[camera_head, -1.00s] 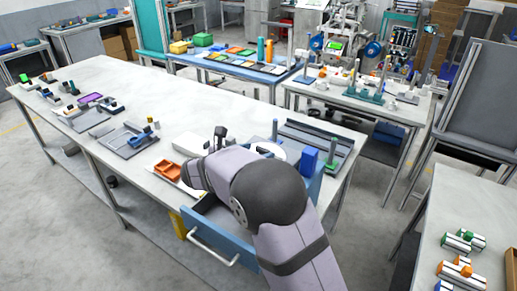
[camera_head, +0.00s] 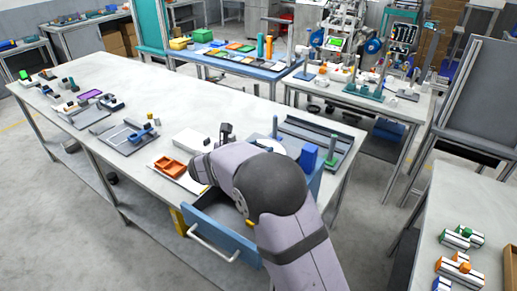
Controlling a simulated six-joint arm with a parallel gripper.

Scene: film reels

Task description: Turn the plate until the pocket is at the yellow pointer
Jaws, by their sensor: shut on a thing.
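A round white plate (camera_head: 283,147) lies on the long table, partly hidden behind my arm. A grey post (camera_head: 275,127) stands at it. I cannot make out its pocket or the yellow pointer. The dark end of my gripper (camera_head: 226,131) shows just above my wrist, to the left of the plate. Its fingertips and what they hold are hidden by my own arm, so I cannot tell whether they touch the plate.
An orange tray (camera_head: 170,167) and a white box (camera_head: 190,140) are at the left. A blue drawer (camera_head: 220,232) stands open below my arm.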

